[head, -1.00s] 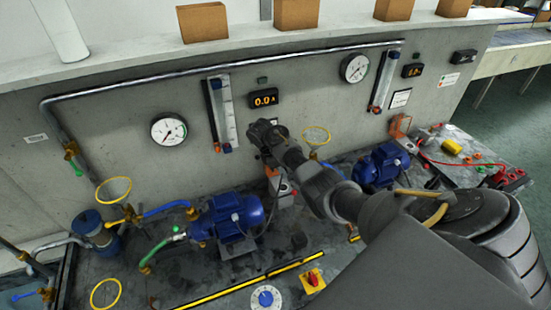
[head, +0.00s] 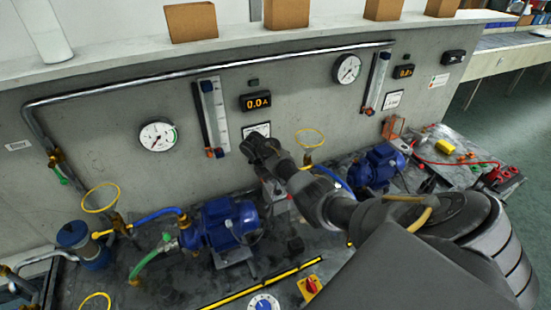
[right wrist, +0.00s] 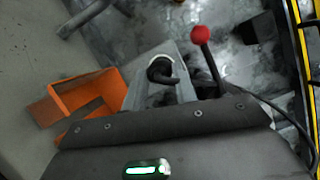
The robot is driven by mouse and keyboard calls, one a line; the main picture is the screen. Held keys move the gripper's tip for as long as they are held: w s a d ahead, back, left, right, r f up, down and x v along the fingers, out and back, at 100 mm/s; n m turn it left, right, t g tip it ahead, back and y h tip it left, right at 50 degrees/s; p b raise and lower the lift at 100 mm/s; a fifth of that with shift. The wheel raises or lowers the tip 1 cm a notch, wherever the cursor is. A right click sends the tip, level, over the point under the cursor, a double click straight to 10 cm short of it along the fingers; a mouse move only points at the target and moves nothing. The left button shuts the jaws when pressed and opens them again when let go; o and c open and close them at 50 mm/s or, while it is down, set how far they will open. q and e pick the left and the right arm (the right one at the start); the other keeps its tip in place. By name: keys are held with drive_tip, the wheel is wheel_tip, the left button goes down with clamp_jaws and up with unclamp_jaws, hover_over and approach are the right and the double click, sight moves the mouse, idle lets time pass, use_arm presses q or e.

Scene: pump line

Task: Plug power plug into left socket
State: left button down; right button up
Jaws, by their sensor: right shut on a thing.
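My right gripper (head: 256,148) is in the head view, in front of the wall and above a grey socket box (head: 278,203) beside the left blue pump. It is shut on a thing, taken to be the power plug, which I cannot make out. In the right wrist view the grey box (right wrist: 188,82) lies just beyond my dark wrist body. A black rounded piece (right wrist: 161,70) with a pale ring sits over it; I cannot tell whether this is the plug or part of the socket. A thin black cable (right wrist: 283,117) runs off to the right. My left gripper is not in view.
An orange bracket (right wrist: 83,97) stands left of the box, and a red-knobbed lever (right wrist: 200,35) rises close beside it. The left pump (head: 228,222) and right pump (head: 376,166) flank my arm. A black-yellow strip (head: 262,284) crosses the front.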

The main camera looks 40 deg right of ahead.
drive_tip(key=shift+w+f, duration=0.1)
drive_tip(key=shift+f, duration=0.9)
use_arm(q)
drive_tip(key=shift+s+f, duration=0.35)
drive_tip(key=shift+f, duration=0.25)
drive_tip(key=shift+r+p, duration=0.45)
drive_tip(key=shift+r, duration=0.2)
use_arm(e)
drive_tip(key=shift+r, duration=0.1)
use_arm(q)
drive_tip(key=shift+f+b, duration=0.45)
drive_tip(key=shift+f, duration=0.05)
use_arm(e)
drive_tip(key=shift+f, duration=0.95)
drive_tip(key=o, duration=1.1)
drive_tip(key=shift+c, duration=0.2)
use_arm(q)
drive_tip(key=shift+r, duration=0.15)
use_arm(e)
drive_tip(key=shift+r, duration=0.1)
